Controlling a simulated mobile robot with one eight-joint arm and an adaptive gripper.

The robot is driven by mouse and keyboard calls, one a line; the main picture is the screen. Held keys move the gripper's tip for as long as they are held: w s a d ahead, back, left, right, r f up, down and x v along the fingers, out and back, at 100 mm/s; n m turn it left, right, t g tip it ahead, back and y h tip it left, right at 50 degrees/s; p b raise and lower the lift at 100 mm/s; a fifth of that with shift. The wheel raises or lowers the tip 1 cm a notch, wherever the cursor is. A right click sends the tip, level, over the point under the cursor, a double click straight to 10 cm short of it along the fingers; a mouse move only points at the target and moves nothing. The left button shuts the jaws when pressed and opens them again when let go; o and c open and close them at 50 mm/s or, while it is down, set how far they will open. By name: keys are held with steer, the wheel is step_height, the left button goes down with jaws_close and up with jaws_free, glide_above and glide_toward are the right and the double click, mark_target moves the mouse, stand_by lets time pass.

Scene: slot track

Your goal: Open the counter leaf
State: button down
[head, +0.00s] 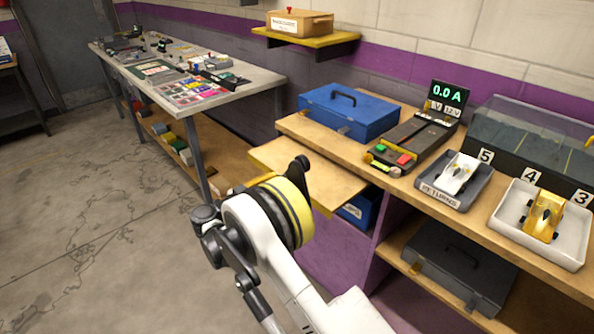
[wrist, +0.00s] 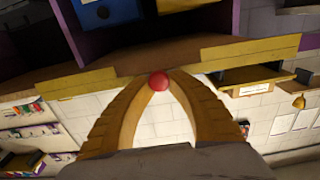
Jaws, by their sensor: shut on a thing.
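The counter leaf (head: 300,165) is a light wooden board with a yellow edge, at the left end of the wooden counter. It looks roughly level in the head view. In the wrist view the leaf's brown face and yellow edge (wrist: 70,84) run across the picture. A red knob (wrist: 158,81) shows at this edge. My gripper (wrist: 158,78) has its two yellow fingers closed around the red knob. In the head view my arm's wrist stands in front of the leaf's near side and hides the fingers and knob.
The counter holds a blue toolbox (head: 347,111), a power unit (head: 415,140) and trays with a white car (head: 457,172) and a gold car (head: 542,216). A cluttered worktable (head: 240,85) stands left. A dark case (head: 455,262) lies on the lower shelf. Open floor (head: 90,230) lies left.

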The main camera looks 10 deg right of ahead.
steer(key=v, duration=0.5)
steer(key=c, duration=1.3)
jaws_free()
steer(key=v, duration=1.2)
steer(key=shift+d, duration=0.1)
